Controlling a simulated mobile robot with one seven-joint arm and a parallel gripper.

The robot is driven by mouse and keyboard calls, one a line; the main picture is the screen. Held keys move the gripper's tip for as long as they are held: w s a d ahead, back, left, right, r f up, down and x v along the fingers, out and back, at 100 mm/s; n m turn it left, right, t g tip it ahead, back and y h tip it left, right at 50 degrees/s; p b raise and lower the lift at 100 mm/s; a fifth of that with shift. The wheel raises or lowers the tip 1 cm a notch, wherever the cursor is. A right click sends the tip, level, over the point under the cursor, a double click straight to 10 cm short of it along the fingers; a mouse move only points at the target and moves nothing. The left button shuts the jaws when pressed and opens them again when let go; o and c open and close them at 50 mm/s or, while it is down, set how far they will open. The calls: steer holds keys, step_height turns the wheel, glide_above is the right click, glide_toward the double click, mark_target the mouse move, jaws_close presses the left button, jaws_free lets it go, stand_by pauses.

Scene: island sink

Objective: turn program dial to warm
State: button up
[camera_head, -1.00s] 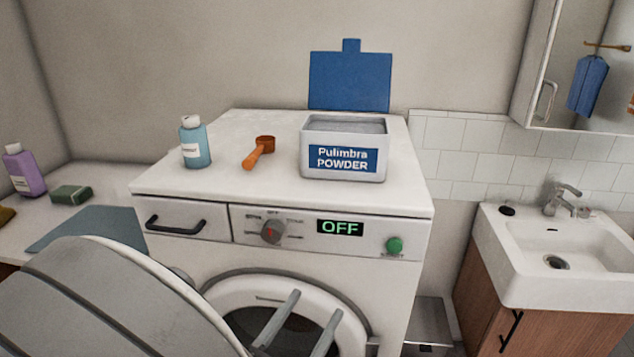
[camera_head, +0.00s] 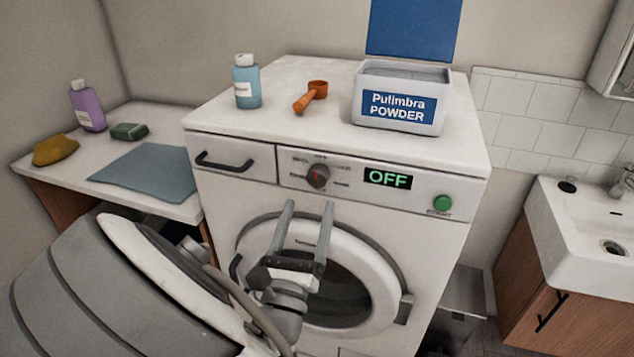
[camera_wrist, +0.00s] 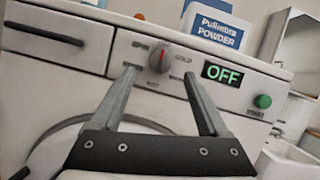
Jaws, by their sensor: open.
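The program dial (camera_head: 318,176) is a round grey knob with a red mark on the washing machine's front panel. In the wrist view the dial (camera_wrist: 160,58) has its red mark pointing up, with labels around it; "SPIN" and "COLD" are the clearest, the lower ones are blurred. The display (camera_head: 388,177) beside it reads OFF in green. My gripper (camera_head: 307,205) is open and empty, in front of the machine and just below the dial in the head view. In the wrist view its fingertips (camera_wrist: 160,72) lie to either side of and below the dial, apart from it.
A green start button (camera_head: 442,203) is right of the display, and a drawer with a black handle (camera_head: 224,162) is left. The round door (camera_head: 380,262) is below.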

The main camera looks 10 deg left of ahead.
mark_target(316, 181)
steer(key=x, duration=0.6)
steer(key=shift+r, duration=0.1)
steer(key=shift+c, duration=0.3)
jaws_close()
